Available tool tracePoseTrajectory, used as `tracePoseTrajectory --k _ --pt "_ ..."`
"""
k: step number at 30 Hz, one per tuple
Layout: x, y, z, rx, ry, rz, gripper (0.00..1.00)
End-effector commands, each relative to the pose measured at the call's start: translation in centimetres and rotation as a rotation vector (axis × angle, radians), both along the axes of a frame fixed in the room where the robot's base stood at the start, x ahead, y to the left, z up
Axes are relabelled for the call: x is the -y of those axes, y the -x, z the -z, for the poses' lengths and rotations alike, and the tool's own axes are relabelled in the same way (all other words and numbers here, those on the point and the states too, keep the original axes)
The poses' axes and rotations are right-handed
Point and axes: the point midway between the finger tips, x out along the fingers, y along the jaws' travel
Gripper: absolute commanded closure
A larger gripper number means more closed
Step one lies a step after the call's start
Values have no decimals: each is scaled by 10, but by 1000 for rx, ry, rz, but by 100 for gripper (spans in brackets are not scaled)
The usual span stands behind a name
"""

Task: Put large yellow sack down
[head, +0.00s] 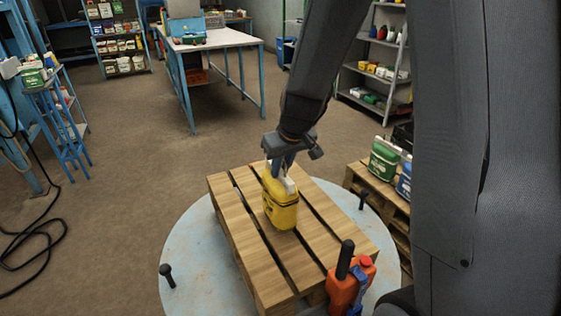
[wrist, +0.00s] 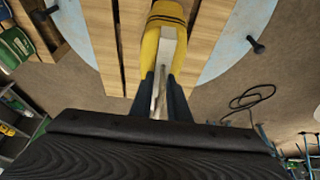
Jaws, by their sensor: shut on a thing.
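The large yellow sack (head: 281,203) is upright at the wooden pallet (head: 234,211), near its middle. It has dark bands near its lower part and a pale top. My gripper (head: 282,166) is above it and shut on its pale top. In the wrist view the yellow sack (wrist: 163,50) lies just beyond the fingers, and my gripper (wrist: 160,92) grips the pale strip at its top. The sack's underside is hidden, so I cannot tell for sure whether it touches the slats.
The pallet rests on a round pale blue turntable (head: 190,256) with dark upright pegs. An orange container (head: 349,290) stands at the pallet's near right corner. Another pallet at the right bears a green sack (head: 383,160) and a blue one (head: 404,182). Pallet slats around the yellow sack are bare.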

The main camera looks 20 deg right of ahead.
Motion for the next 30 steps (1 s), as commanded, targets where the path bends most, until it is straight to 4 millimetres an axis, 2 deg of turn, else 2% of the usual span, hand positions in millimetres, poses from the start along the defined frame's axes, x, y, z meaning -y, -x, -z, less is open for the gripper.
tracePoseTrajectory --k 3,6,20,21,24,30 --pt "0 -1 16 1 -1 1 100" --pt "0 -1 22 2 0 0 100" --pt "0 -1 26 3 0 0 100" --pt "0 0 27 -1 0 0 80" --pt "0 0 26 -1 0 0 66" --pt "0 0 26 -1 0 0 66"
